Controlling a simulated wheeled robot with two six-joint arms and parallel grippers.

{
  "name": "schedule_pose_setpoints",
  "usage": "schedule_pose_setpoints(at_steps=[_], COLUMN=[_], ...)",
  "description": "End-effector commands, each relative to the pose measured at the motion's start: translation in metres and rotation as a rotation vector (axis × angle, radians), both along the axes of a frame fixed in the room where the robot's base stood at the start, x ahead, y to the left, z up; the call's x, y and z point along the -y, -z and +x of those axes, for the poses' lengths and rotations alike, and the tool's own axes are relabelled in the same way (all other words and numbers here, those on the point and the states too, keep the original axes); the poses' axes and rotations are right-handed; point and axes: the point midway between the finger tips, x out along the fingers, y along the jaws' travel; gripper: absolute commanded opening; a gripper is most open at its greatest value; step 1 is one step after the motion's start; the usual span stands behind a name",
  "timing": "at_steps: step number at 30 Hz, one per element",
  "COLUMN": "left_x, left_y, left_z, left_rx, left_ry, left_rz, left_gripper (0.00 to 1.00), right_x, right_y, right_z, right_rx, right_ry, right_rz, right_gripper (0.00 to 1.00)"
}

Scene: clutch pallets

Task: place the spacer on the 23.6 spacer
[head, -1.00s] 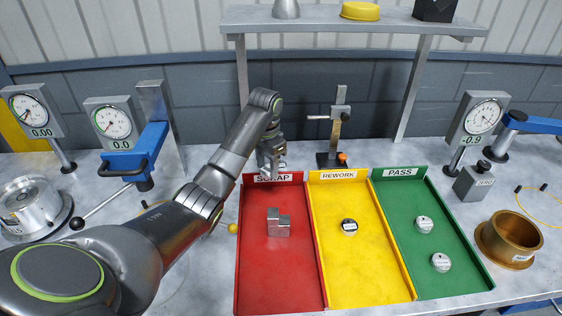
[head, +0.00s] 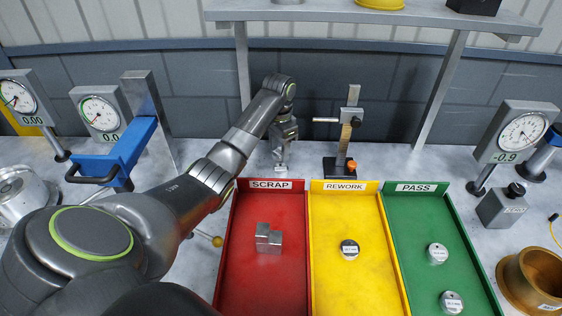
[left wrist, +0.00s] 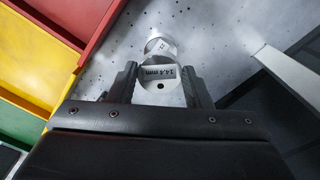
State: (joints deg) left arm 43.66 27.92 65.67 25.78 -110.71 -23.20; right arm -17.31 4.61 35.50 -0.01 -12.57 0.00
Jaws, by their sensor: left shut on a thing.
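My left gripper (left wrist: 160,86) is shut on a metal spacer (left wrist: 160,74) marked 14.4 mm in the left wrist view. Another small metal cylinder (left wrist: 162,46) stands on the table just beyond the held spacer. Its marking is too small to read fully, and I cannot tell whether the two touch. In the head view the left gripper (head: 282,152) points down behind the red scrap tray. Small metal there (head: 281,169) shows below its fingers, too small to separate into parts. My right gripper is out of view.
The red scrap tray (head: 232,245) holds a stepped metal block (head: 268,238). The yellow rework tray (head: 318,270) holds one round piece, the green pass tray (head: 408,270) two. A post stand (head: 345,165) stands right of the gripper. A blue-armed gauge (head: 130,150) is at left.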

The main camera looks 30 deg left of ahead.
Motion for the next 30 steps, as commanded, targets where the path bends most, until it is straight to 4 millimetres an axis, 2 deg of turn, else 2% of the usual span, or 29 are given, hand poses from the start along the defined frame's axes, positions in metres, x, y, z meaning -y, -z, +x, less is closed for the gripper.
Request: schedule_pose_setpoints(at_steps=[5,12,24,25,29,30], left_x=[0.000,0.000,0.000,0.000,0.000,0.000], left_y=[0.014,0.045,0.051,0.051,0.051,0.051], left_z=[0.000,0.000,0.001,0.001,0.001,0.001], left_rx=[0.001,0.002,0.004,0.003,0.003,0.003], left_ry=[0.001,0.001,0.001,0.001,0.001,0.001], left_rz=[0.001,0.001,0.002,0.002,0.002,0.002], left_gripper=[0.16,0.16,0.16,0.48,0.65,0.66], right_x=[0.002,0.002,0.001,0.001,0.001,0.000], right_y=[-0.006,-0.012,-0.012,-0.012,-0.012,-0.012], right_z=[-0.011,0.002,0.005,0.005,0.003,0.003], right_rx=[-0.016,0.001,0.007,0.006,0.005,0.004], right_ry=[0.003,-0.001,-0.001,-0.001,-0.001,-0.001], right_rz=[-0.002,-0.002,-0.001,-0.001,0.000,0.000], right_gripper=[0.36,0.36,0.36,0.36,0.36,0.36])
